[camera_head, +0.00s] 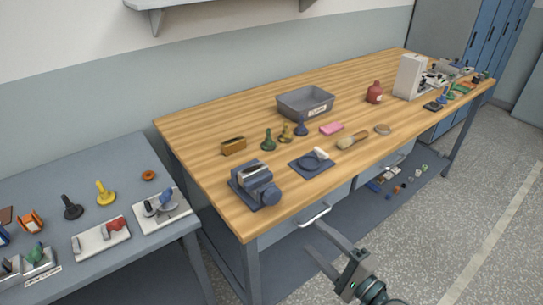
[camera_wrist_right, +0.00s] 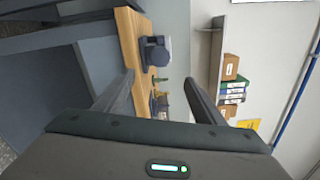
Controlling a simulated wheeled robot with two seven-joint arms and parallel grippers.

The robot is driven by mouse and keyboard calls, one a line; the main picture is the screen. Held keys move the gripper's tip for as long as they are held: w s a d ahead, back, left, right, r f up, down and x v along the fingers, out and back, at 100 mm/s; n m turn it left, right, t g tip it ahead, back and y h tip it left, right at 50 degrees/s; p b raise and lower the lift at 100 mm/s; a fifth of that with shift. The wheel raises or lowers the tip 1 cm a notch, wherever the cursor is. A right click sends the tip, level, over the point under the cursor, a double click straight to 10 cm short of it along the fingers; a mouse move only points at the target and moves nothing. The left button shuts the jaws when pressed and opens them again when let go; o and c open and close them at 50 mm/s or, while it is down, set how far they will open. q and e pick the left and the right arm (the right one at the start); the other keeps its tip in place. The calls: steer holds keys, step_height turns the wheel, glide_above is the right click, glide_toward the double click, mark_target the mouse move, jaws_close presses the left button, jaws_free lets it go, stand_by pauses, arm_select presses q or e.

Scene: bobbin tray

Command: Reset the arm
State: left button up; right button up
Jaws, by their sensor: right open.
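My right gripper (camera_head: 322,246) is in front of the wooden workbench, near the drawer handle, with its fingers spread apart and nothing between them. In the right wrist view its two fingers (camera_wrist_right: 160,85) stand wide open, with the workbench edge and the wall beyond. My left gripper is not in either view. A grey tray with a label (camera_head: 305,103) stands on the workbench, well away from the gripper.
A grey side table (camera_head: 85,175) with bobbins stands left. Open floor (camera_head: 450,210) lies right.

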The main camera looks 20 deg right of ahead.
steer(key=shift+f, duration=0.1)
steer(key=s+d+f+n+g+h, duration=0.1)
steer(key=s+f+n+g, duration=0.25)
steer(key=f, duration=1.05)
steer(key=s+d+f+n+g+h, duration=0.15)
steer(key=s+f, duration=0.25)
steer(key=f, duration=1)
steer(key=s+f+n+g+h, duration=0.2)
steer(key=s+f+n+g, duration=0.15)
steer(key=f, duration=1.05)
steer(key=s+f+n+g, duration=0.2)
steer(key=s+f, duration=0.4)
steer(key=s, duration=0.4)
steer(key=s+a+f+n+g+h, duration=0.1)
steer(key=s+f+n+g, duration=0.2)
steer(key=s, duration=0.7)
steer(key=s+a+f+n+g, duration=0.1)
steer(key=s+f+n+g, duration=0.1)
steer(key=s+f+n, duration=0.4)
steer(key=s+f, duration=0.4)
steer(key=f, duration=0.1)
steer(key=shift+s+a+h+b, duration=0.2)
steer(key=shift+s+h+b, duration=0.15)
steer(key=shift+s+b, duration=0.05)
steer(key=shift+w+r+g, duration=0.1)
steer(key=shift+w+g, duration=0.05)
steer(key=shift+g, duration=0.1)
